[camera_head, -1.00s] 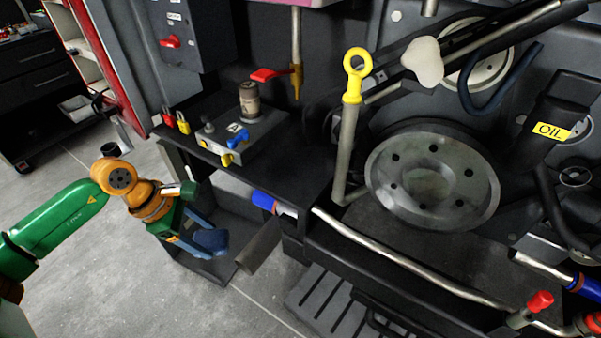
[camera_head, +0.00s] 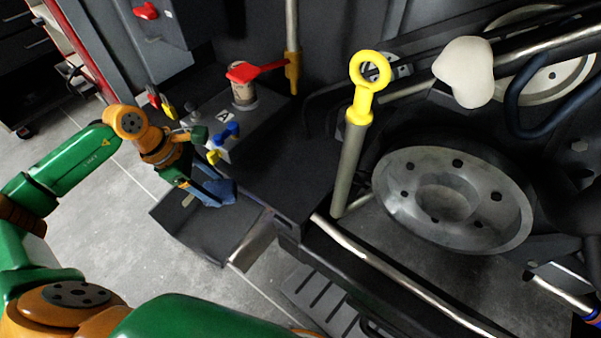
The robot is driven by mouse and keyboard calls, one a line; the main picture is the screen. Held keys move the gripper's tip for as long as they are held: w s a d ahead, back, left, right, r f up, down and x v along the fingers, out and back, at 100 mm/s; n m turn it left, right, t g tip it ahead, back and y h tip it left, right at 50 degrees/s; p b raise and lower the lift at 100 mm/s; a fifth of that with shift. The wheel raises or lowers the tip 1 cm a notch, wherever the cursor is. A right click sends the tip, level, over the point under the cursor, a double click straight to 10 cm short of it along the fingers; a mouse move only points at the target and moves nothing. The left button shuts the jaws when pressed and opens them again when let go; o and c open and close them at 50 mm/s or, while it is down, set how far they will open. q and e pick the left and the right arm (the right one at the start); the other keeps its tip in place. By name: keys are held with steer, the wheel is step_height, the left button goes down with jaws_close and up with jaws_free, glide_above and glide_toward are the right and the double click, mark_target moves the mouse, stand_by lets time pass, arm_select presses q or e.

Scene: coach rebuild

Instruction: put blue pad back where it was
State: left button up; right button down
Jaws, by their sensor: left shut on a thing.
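My left gripper (camera_head: 207,187) is shut on a dark blue pad (camera_head: 223,192), a small rounded, soft-looking piece. The gripper partly covers the pad. It holds the pad in front of the black ledge, below and close to the grey box marked A (camera_head: 222,117) in the picture. Whether the pad touches the ledge I cannot tell. My right gripper is not in view.
Blue and yellow levers (camera_head: 226,134) stick out of the box near my gripper. A yellow-ringed rod (camera_head: 364,100), a metal wheel (camera_head: 450,200) and a pale pad (camera_head: 467,72) are to the right.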

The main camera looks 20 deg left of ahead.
arm_select(q)
steer(key=w+d+p, duration=0.1)
steer(key=d, duration=0.2)
steer(key=w+d+p, duration=0.1)
steer(key=d, duration=0.2)
steer(key=w+d+r+p, duration=0.1)
steer(key=d, duration=0.2)
steer(key=shift+w+d+r+p, duration=0.1)
steer(key=shift+w+d+p, duration=0.15)
steer(key=shift+p, duration=0.1)
steer(key=w+d, duration=0.1)
steer(key=d+p, duration=0.1)
steer(key=d, duration=0.1)
steer(key=w+d, duration=0.1)
steer(key=d, duration=0.1)
steer(key=shift+w+f, duration=0.2)
steer(key=shift+w, duration=0.1)
steer(key=shift+w+d+f+p, duration=0.25)
steer(key=shift+d+f+p, duration=0.25)
steer(key=shift+d+f, duration=0.25)
steer(key=shift+a+f, duration=0.1)
steer(key=shift+f, duration=0.1)
steer(key=shift+a, duration=0.1)
steer(key=o, duration=1.2)
